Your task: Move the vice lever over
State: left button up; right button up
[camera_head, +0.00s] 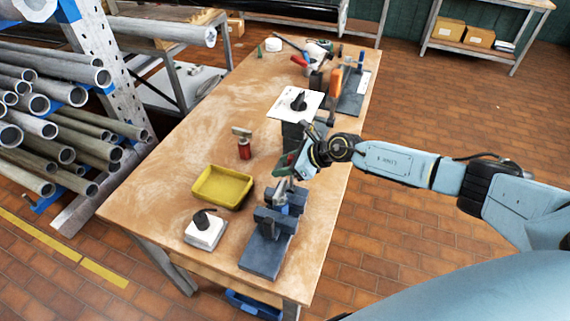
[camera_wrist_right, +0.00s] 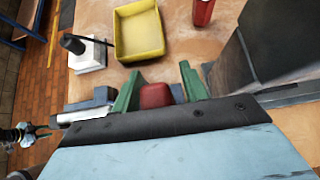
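The dark blue-grey vice (camera_head: 266,250) stands on the near right part of the wooden table. A corner of the vice also shows at the lower left of the right wrist view (camera_wrist_right: 92,103). My right gripper (camera_head: 284,166) is just above and behind the vice in the head view. In the right wrist view its two green fingers (camera_wrist_right: 160,88) stand apart. A red block-like piece (camera_wrist_right: 156,95), perhaps the lever's grip, shows between them; I cannot tell whether they touch it. The rest of the lever is hidden.
On the table (camera_head: 165,185) are a yellow tray (camera_head: 222,186), a white block with a dark cylinder (camera_head: 204,230), a red can-like object (camera_head: 244,149) and a dark block under a white plate (camera_head: 295,104). Pipes on a rack (camera_head: 75,140) stand at left.

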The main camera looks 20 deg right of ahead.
jog(key=shift+d, duration=0.1)
jog(key=v, duration=1.3)
jog(key=shift+b, duration=0.3)
jog(key=shift+s+r, duration=0.1)
